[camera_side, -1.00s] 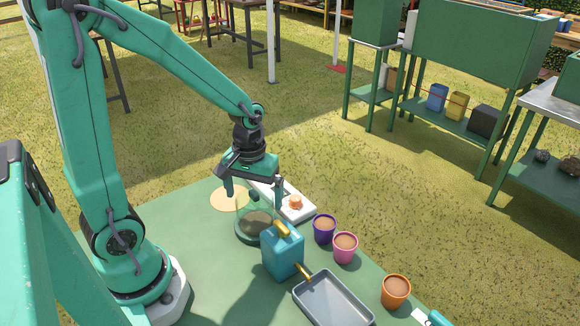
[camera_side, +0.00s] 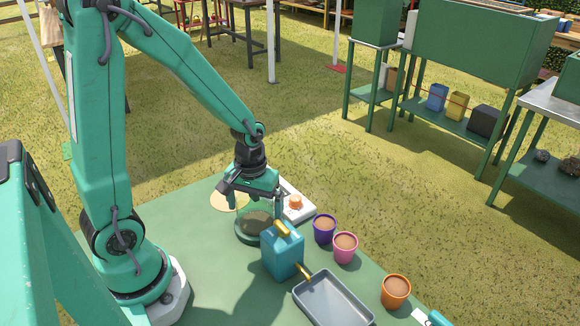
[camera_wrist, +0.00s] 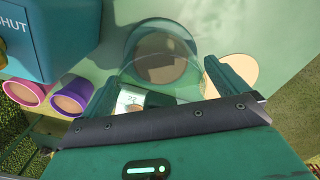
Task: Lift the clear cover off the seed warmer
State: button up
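My gripper (camera_side: 255,205) points down over the seed warmer (camera_side: 241,233), a round dark green base with a brown soil-like disc in it. The clear cover (camera_side: 259,210) is a see-through dome sitting on that base. In the wrist view the clear cover (camera_wrist: 150,72) lies between the two fingers of my gripper (camera_wrist: 166,84), one on each side, spread wide with gaps beside the dome. The gripper looks open. The top of the cover is partly hidden by my gripper in the side view.
A teal box (camera_side: 283,255) with a gold handle stands close beside the warmer. Purple (camera_side: 324,230), pink (camera_side: 345,248) and orange (camera_side: 396,292) pots and a grey tray (camera_side: 335,302) are to the right. A white panel (camera_side: 304,210) with an orange knob lies behind.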

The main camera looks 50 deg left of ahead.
jog(key=c, duration=0.8)
jog(key=shift+o, duration=0.2)
jog(key=shift+r, duration=0.15)
jog(key=shift+r, duration=4.85)
